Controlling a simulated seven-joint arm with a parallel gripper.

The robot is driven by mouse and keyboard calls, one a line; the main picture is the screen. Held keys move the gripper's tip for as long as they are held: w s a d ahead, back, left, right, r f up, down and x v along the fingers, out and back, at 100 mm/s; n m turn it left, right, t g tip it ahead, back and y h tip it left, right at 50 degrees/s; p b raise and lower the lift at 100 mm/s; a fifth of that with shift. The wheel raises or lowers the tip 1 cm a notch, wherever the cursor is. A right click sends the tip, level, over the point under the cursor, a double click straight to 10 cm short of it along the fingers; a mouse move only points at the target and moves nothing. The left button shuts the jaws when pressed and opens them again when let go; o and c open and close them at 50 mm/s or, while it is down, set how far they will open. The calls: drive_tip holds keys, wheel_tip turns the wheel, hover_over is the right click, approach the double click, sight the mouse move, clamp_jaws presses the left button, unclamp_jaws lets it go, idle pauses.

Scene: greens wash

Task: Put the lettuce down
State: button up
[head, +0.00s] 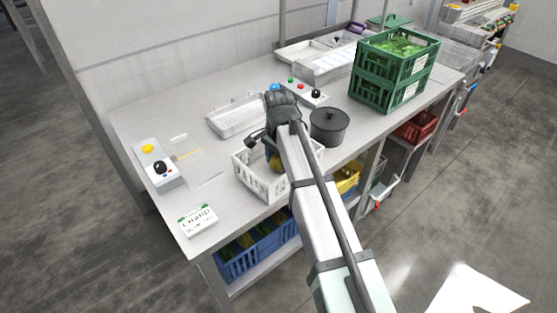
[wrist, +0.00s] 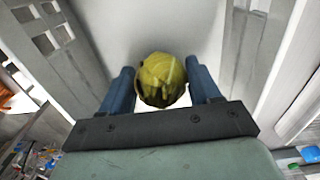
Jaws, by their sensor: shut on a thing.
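The lettuce (wrist: 162,80) is a round yellow-green head held between the two blue fingers of my gripper (wrist: 162,88) in the wrist view. White walls with slots rise on both sides of it there. In the head view my gripper (head: 272,150) is at the white slotted crate (head: 262,183) on the table, and my arm hides part of the crate. Only a small yellowish part of the lettuce shows beside my gripper in the head view. I cannot tell whether the lettuce touches the crate floor.
A white drain tray (head: 236,116) lies behind the crate. Stacked green crates (head: 392,82) stand at the right. The metal table (head: 130,118) has bare space at the back left.

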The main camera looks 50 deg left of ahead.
drive_tip(key=o, duration=1.1)
drive_tip(key=shift+f, duration=0.1)
wheel_tip(320, 180, up, 12)
drive_tip(key=shift+r, duration=0.15)
drive_tip(key=shift+w, duration=0.1)
